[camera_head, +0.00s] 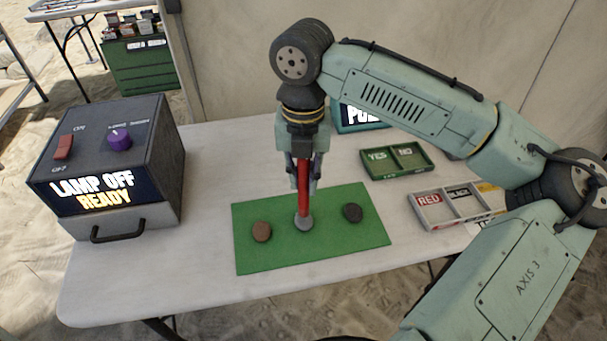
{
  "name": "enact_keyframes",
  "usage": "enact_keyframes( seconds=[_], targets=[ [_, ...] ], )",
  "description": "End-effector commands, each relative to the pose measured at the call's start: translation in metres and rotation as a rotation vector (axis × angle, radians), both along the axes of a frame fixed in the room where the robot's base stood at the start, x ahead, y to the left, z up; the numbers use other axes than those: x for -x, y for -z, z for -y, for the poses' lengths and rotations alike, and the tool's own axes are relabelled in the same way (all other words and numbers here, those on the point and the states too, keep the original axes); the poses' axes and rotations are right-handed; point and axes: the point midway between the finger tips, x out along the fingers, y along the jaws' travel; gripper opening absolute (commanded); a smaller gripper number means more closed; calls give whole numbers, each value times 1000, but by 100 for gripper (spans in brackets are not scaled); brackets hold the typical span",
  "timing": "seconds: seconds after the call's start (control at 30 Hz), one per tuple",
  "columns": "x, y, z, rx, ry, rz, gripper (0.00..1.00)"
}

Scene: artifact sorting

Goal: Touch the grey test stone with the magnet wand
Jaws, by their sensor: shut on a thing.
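My gripper (304,178) points straight down over the green mat (372,251) and is shut on the red magnet wand (304,203). The wand is upright. Its lower end reaches the grey test stone (304,224), which lies in the middle of the mat. The wand's end overlaps the stone in this view and looks to be in contact, but a tiny gap cannot be ruled out. A brown stone (262,232) lies to the left on the mat, and a dark stone (352,212) lies to the right.
A lamp box (105,160) reading "LAMP OFF READY" stands at the left of the table (205,290). A green YES/NO tray (397,175) and a grey RED/BLACK tray (426,221) stand right of the mat. A partly hidden sign (363,119) is behind my arm. The front left table is clear.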

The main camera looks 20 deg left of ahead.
Motion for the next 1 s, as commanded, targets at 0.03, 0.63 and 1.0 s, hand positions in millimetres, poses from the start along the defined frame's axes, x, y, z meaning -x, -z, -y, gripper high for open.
enact_keyframes(
  seconds=[0.03, 0.63, 1.0],
  targets=[
    [0, -6, 0, -1, -1, 0, 0],
    [0, -42, 0, 0, -1, 0, 0],
    [0, -57, 0, 0, 0, 0, 0]
  ],
)
